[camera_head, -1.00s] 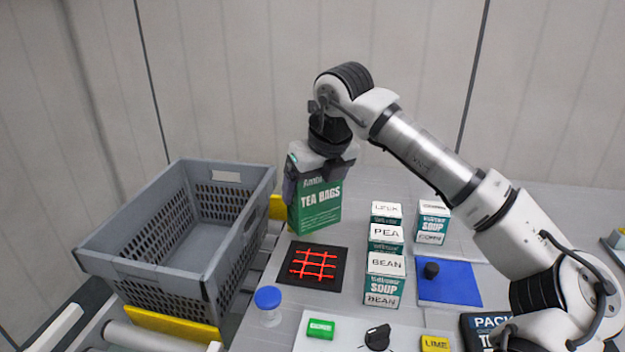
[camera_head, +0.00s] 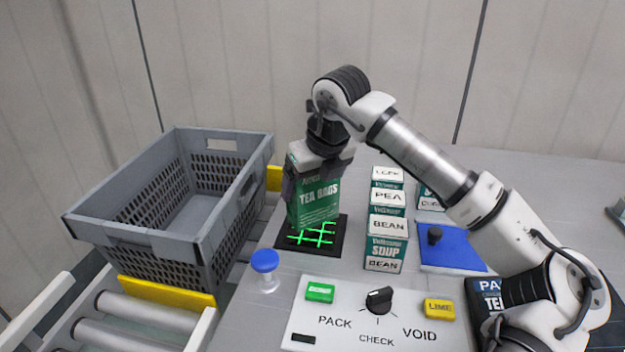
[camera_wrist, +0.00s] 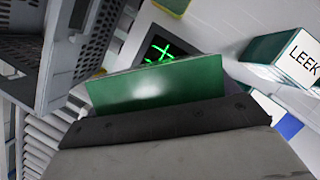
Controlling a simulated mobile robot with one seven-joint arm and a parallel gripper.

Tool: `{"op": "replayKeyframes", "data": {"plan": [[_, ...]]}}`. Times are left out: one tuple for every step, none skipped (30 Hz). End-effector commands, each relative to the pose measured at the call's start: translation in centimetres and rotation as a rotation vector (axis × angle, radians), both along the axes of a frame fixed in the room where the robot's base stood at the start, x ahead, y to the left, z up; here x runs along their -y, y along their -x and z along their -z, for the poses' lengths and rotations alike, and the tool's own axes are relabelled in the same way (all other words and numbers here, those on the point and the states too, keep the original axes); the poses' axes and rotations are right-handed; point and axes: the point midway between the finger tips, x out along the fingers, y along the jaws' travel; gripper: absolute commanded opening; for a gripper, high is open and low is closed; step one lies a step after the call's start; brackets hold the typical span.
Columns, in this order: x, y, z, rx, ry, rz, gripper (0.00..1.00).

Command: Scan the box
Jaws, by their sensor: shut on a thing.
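A green and white tea bags box (camera_head: 318,202) is held upright by my gripper (camera_head: 319,165), which is shut on its top part. The box is at the back part of the black scanner pad (camera_head: 338,243). The pad's grid lines glow green. I cannot tell whether the box touches the pad or hangs just above it. In the wrist view the green box (camera_wrist: 155,85) fills the middle, in front of the dark gripper edge, with part of the green grid (camera_wrist: 162,52) beyond it.
A grey crate (camera_head: 150,235) stands at left by rollers (camera_head: 150,310). Soup boxes (camera_head: 386,225) stand in a row right of the pad. In front are a blue-capped jar (camera_head: 266,272) and a panel (camera_head: 350,335) with a green button, black knob and yellow button. A blue mat (camera_head: 450,258) lies at right.

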Motion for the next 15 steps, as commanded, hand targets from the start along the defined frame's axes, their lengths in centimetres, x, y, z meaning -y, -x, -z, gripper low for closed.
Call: {"op": "replayKeyframes", "data": {"plan": [[0.0, 0.0, -0.1, 0.001, -0.001, 0.000, 0.55], [0.0, 0.0, -0.1, 0.001, -0.001, 0.000, 0.55], [0.0, 0.0, -0.2, 0.001, 0.000, 0.000, 0.55], [0.0, 0.0, -0.4, 0.001, 0.000, 0.000, 0.55], [0.0, 0.0, -0.5, 0.001, 0.000, 0.000, 0.55], [0.0, 0.0, -0.8, 0.002, 0.000, 0.000, 0.55], [0.0, 0.0, -1.1, 0.003, 0.001, 0.001, 0.55], [0.0, 0.0, -1.4, 0.003, 0.001, 0.001, 0.55], [0.0, 0.0, -1.8, 0.003, 0.001, 0.001, 0.55], [0.0, 0.0, -2.1, 0.003, 0.001, 0.001, 0.55], [0.0, 0.0, -2.4, 0.003, 0.001, 0.001, 0.55], [0.0, 0.0, -2.8, 0.003, 0.001, 0.001, 0.55], [0.0, 0.0, -3.1, 0.002, -0.001, 0.001, 0.55], [0.0, 0.0, -3.4, 0.002, -0.001, 0.001, 0.55], [0.0, 0.0, -3.8, 0.002, 0.000, 0.000, 0.55]]}}
